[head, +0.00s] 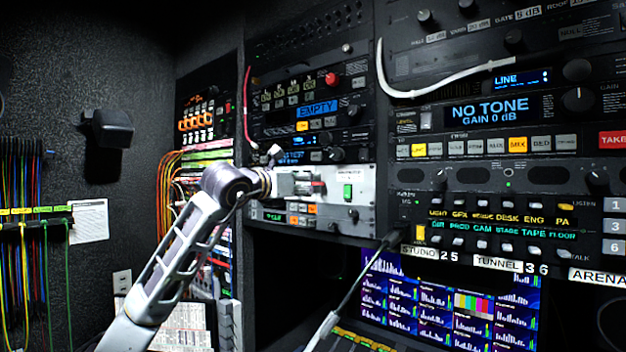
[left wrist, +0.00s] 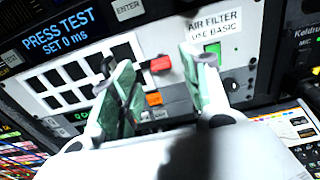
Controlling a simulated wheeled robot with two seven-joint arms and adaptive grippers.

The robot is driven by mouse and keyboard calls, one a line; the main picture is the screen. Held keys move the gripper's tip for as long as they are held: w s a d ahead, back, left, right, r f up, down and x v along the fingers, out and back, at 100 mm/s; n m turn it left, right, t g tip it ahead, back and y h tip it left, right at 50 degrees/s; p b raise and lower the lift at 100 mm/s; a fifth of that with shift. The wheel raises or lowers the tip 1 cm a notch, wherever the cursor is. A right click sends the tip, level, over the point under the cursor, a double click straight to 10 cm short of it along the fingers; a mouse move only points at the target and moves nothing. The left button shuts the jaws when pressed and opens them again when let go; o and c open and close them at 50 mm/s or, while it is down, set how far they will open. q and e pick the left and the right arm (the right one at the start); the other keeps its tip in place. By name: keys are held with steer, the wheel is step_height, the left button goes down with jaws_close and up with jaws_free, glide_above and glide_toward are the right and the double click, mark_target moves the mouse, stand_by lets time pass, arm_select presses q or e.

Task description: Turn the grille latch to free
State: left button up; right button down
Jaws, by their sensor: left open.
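My left gripper (head: 314,187) is in front of a pale panel (head: 367,198) in the rack. In the left wrist view its two green-padded fingers (left wrist: 160,72) stand apart, with nothing held between them. A grille of black square openings (left wrist: 76,73) fills the panel's left part. A small red piece (left wrist: 161,63) at the grille's right edge shows between the fingertips; it may be the latch. I cannot tell whether a finger touches it. The gripper hides part of the panel in the head view. My right gripper is not in view.
An "AIR FILTER" label (left wrist: 216,26) and a green switch (left wrist: 213,50) are right of the fingers. An orange button (left wrist: 153,98) lies below the red piece. A monitor (head: 440,305) stands below.

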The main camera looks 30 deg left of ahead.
mark_target(316, 183)
arm_select(q)
steer(key=shift+w+d+p, duration=0.15)
steer(key=shift+w+p, duration=0.45)
steer(key=shift+w, duration=1.35)
steer(key=shift+c, duration=0.4)
steer(key=c, duration=0.9)
